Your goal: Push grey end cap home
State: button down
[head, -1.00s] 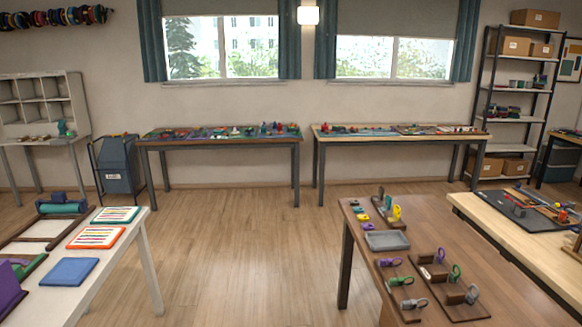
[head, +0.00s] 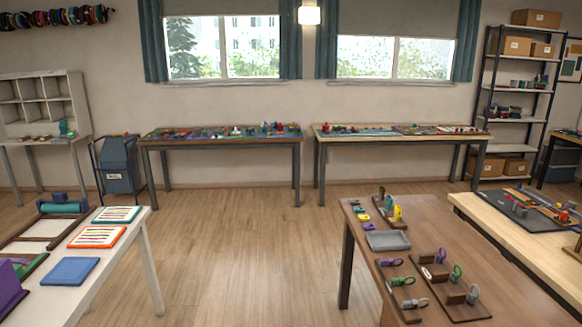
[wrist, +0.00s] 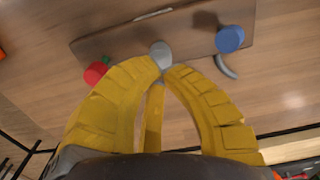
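In the wrist view a round grey end cap (wrist: 159,50) shows at the near edge of a dark brown board (wrist: 195,33) on a wooden top. The yellow fingers of my gripper (wrist: 165,67) come together right at the cap, with no clear gap between their tips. The tips look to be against or just short of the cap; I cannot tell whether they touch. The part of the cap nearest the tips is hidden. My gripper does not show in the head view, and I cannot pick out this cap there.
In the wrist view a red piece (wrist: 96,73) lies left of the cap, a blue round piece (wrist: 230,39) right of it, and a curved grey piece (wrist: 226,67) below the blue one. The head view shows a brown table (head: 450,245) with boards and a grey tray (head: 388,241).

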jog(key=shift+f+b, duration=1.5)
jog(key=shift+f, duration=0.4)
jog(key=shift+r, duration=0.15)
jog(key=shift+r+p, duration=2.8)
jog(key=shift+r, duration=1.15)
